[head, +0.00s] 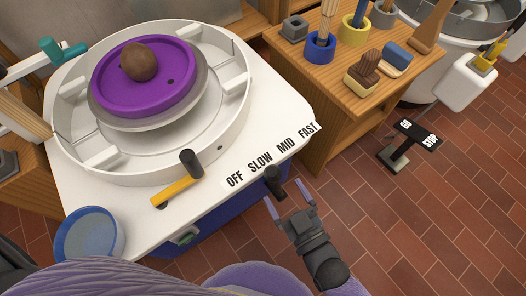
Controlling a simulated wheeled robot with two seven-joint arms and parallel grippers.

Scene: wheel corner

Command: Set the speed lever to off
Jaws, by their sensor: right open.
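The speed lever (273,181) is a short black handle sticking out from the front of the white wheel table, below the printed row OFF, SLOW, MID, FAST (272,155). It stands nearest the gap between SLOW and MID, to the right of OFF. My right gripper (288,198) is open and empty just in front of and below the lever, its two fingers pointing towards the table. I cannot tell whether a finger touches the lever. My left gripper is out of view.
A yellow bar with a black knob (190,163) lies on the white table top (130,195). A purple wheel head (115,98) bears a brown clay ball (139,61). A blue dish (88,234) is at the left front. A wooden tool bench (335,100) and a GO/STOP pedal (417,135) are right.

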